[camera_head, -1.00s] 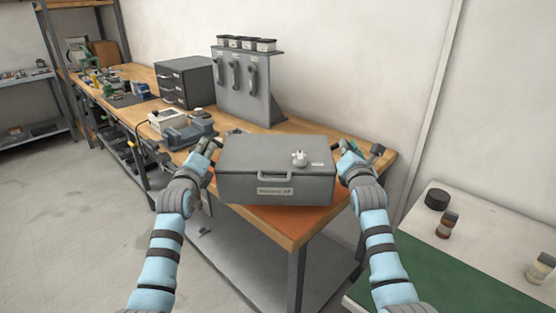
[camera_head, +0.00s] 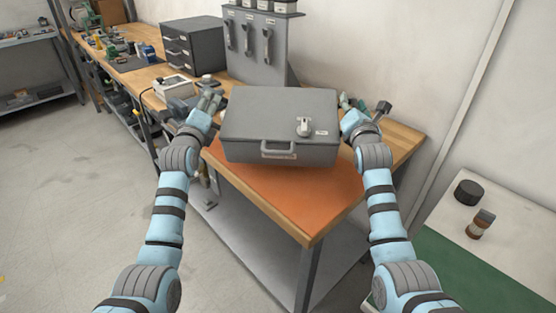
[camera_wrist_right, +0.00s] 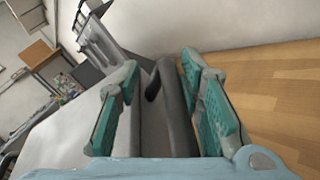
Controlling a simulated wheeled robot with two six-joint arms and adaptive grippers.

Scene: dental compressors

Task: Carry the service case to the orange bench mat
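The service case (camera_head: 272,122) is a grey box with a front handle, a label and a small white-and-grey latch on its lid. It is over the rear part of the orange bench mat (camera_head: 290,195); whether its base touches the mat is unclear. My left gripper (camera_head: 212,101) is at its left side, its grasp partly hidden. My right gripper (camera_head: 352,106) is at its right side. In the right wrist view, the fingers of my right gripper (camera_wrist_right: 160,85) stand on both sides of a dark grey handle (camera_wrist_right: 177,110) on the case.
A grey tool panel (camera_head: 255,45) and a drawer unit (camera_head: 192,45) stand behind the case. A white device (camera_head: 174,87) lies left of it on the wooden bench. A side table at right holds a black puck (camera_head: 468,192) and a brown bottle (camera_head: 480,224). The mat's front is clear.

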